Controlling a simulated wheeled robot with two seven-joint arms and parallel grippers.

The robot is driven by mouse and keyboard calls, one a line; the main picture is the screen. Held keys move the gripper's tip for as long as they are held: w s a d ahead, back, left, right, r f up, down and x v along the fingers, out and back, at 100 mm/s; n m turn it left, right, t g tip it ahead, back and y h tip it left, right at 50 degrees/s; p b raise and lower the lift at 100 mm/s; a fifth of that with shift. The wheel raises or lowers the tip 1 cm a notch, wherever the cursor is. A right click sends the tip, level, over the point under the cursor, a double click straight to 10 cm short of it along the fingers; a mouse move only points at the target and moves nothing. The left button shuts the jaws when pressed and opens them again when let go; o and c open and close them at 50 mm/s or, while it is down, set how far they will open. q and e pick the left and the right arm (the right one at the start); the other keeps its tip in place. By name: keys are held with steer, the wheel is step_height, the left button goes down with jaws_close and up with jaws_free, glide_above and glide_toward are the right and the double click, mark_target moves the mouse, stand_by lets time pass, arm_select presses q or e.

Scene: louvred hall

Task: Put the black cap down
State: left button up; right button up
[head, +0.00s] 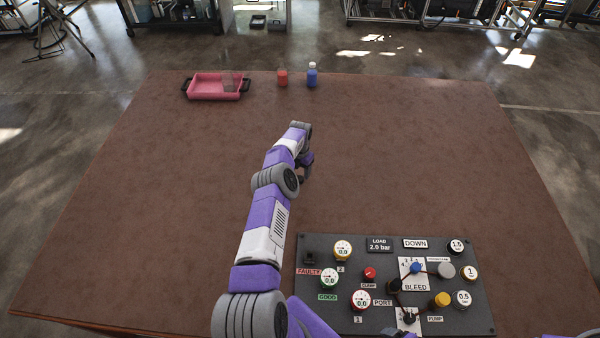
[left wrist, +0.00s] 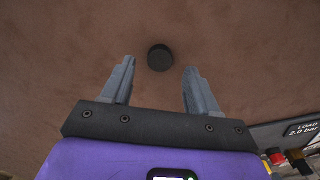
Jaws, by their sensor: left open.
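The black cap (left wrist: 160,57) is a small dark round piece in the left wrist view. It appears to lie on the brown table (head: 400,150), just ahead of my fingertips and in line with the gap between them. My left gripper (left wrist: 159,66) is open, with a finger on each side and neither touching the cap. In the head view my left gripper (head: 306,172) points down over the middle of the table, left of and behind the panel. The cap is hidden there behind my arm. My right gripper is not in view.
A dark panel (head: 460,322) with gauges, knobs and labels lies at the front right. A pink tray (head: 213,97) with dark handles, a red container (head: 282,78) and a blue bottle (head: 312,77) stand at the far edge. The table's left and right sides are clear.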

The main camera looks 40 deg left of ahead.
mark_target(300, 178)
arm_select(q)
step_height(300, 178, up, 9)
stand_by(0.3)
steer(key=shift+r, duration=0.1)
stand_by(0.4)
